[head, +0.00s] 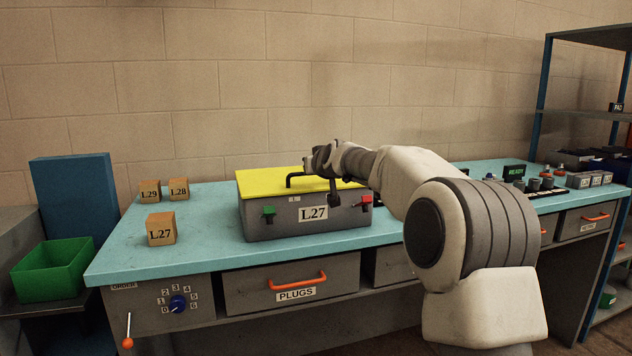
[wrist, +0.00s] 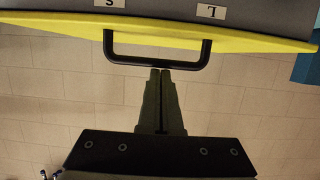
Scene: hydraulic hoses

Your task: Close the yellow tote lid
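The grey tote (head: 290,225) labelled L27 stands on the blue bench. Its yellow lid (head: 262,182) lies flat, or nearly flat, across the top; I cannot tell if a small gap is left. A black bar handle (head: 291,180) is on the lid. A green latch (head: 268,213) and a red latch (head: 366,202) are on the tote's front. My gripper (head: 325,168) is over the lid by the handle. In the wrist view, my gripper's fingers (wrist: 162,74) are together, with tips at the handle bar (wrist: 160,62); contact is unclear. The yellow lid (wrist: 60,24) shows there too.
Boxes L27 (head: 161,230), L28 (head: 179,190) and L29 (head: 149,192) stand left of the tote on the bench (head: 215,235). Controls and small parts (head: 540,184) sit at the right. A green bin (head: 52,270) is beyond the left end. The PLUGS drawer (head: 292,290) is shut.

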